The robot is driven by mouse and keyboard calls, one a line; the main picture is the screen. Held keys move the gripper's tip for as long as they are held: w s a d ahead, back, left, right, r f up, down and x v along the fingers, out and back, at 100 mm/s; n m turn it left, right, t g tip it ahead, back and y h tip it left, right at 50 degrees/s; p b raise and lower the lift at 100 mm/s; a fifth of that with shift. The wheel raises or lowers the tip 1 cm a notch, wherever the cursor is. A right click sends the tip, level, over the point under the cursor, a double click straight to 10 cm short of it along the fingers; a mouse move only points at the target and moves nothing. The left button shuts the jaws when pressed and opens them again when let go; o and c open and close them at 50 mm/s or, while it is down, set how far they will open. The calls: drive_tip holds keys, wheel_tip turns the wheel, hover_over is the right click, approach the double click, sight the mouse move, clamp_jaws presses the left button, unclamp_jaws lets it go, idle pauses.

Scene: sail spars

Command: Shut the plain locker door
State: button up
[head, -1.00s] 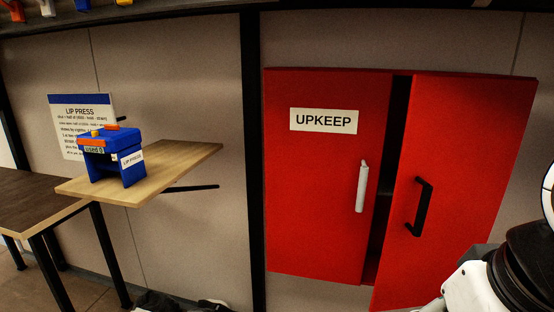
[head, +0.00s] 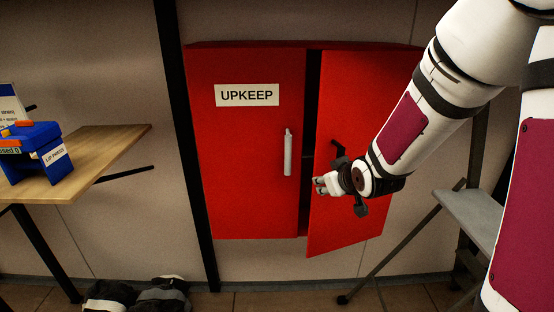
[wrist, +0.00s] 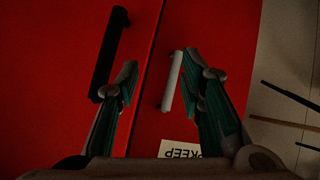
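The plain red locker door (head: 345,95) is the right one of a pair and has a black handle (head: 337,150). It stands ajar, with a dark gap (head: 308,120) along its left edge. My gripper (head: 318,185) is in front of this door, below its handle and near its free edge. In the wrist view the plain door (wrist: 60,60) is on the left with its black handle (wrist: 110,50). My gripper (wrist: 160,62) has its two fingers spread, with nothing between them. Whether it touches the door cannot be told.
The left door (head: 245,170) has an UPKEEP sign (head: 247,95) and a pale handle (head: 288,152). A wooden shelf (head: 110,160) holds a blue lip press (head: 35,150) at left. A grey step (head: 470,215) stands right. Dark bundles (head: 140,295) lie on the floor.

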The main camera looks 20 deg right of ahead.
drive_tip(key=w+d+f+m+t+p, duration=0.1)
drive_tip(key=d+f+m+t+p, duration=0.25)
drive_tip(key=d+t, duration=0.35)
drive_tip(key=shift+h, duration=0.3)
drive_tip(key=w+b, duration=0.1)
drive_tip(key=w, duration=0.1)
drive_tip(key=w+b, duration=0.2)
drive_tip(key=w, duration=0.1)
drive_tip(key=w+d+b, duration=0.1)
drive_tip(key=w, duration=0.2)
drive_tip(key=shift+w+d+f, duration=0.1)
drive_tip(key=shift+w+f, duration=0.05)
drive_tip(key=shift+w, duration=0.05)
drive_tip(key=shift+s, duration=0.2)
clamp_jaws()
